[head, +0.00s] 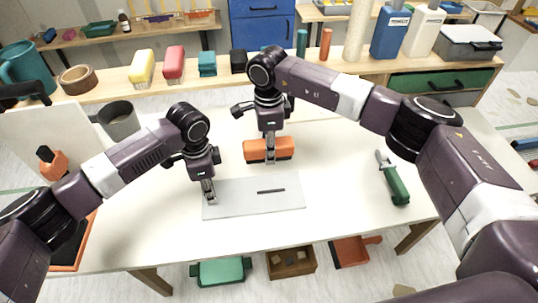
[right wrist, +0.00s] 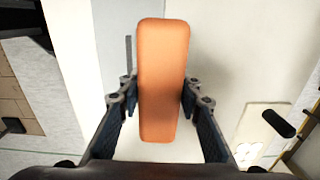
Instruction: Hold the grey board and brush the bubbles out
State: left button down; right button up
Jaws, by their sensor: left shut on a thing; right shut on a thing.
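The grey board (head: 240,203) lies flat on the white table with a thin dark strip (head: 271,191) on it. My left gripper (head: 209,196) is shut on the board's left end. My right gripper (head: 269,158) is shut on an orange brush (head: 257,150), just behind the board's far edge; whether the brush touches the table I cannot tell. In the right wrist view the orange brush (right wrist: 163,70) sits between the fingers, with the board (right wrist: 110,45) and dark strip (right wrist: 128,55) to its left. No separate bubbles can be made out.
A green-handled tool (head: 394,184) lies on the table to the right. A grey cup (head: 118,120) stands at the back left. Yellow (head: 142,66) and red (head: 174,63) brushes are on the shelf behind. The table between board and green tool is clear.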

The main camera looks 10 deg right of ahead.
pick_arm(q)
jog(key=shift+s+f, duration=0.15)
jog(key=c, duration=1.6)
grip_release()
notch_tip(320, 180, up, 12)
jog(key=shift+r, duration=0.1)
